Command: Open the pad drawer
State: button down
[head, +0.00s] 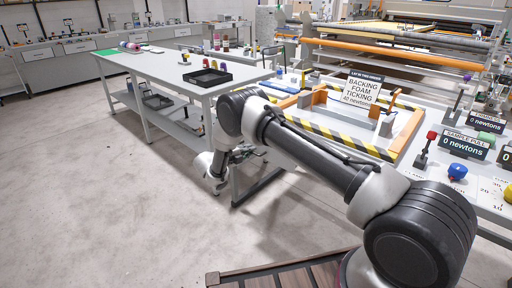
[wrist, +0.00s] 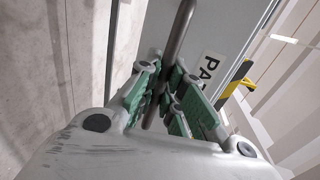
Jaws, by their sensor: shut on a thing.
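The pad drawer's pale grey front (wrist: 232,25) fills the upper middle of the wrist view. It carries a white label (wrist: 211,68) with the letters "PA" readable; the rest is hidden by my fingers. A round grey bar handle (wrist: 181,30) runs along the front. My gripper (wrist: 168,88), with green-padded fingers, is shut on the handle. In the head view my wrist (head: 215,168) is low at the end of the right-hand table, and the drawer front and handle cannot be made out there. I cannot tell how far out the drawer is.
A long grey table (head: 165,68) with a black tray (head: 207,77) stands to the left of my arm. The right-hand bench holds a striped frame (head: 345,143), a sign (head: 361,89) and several knobs and displays. The concrete floor (head: 90,200) at left is clear.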

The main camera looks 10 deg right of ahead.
jog(key=f+v, duration=0.2)
jog(key=v, duration=0.8)
jog(key=f+v, duration=0.2)
jog(key=v, duration=0.9)
jog(key=shift+s+a, duration=0.25)
jog(key=shift+f, duration=0.1)
jog(key=c, duration=1.5)
grip_release()
jog(key=shift+c, duration=0.2)
jog(key=shift+a, duration=0.1)
jog(key=v, duration=1.1)
jog(key=shift+s+a, duration=0.25)
jog(key=shift+s, duration=0.05)
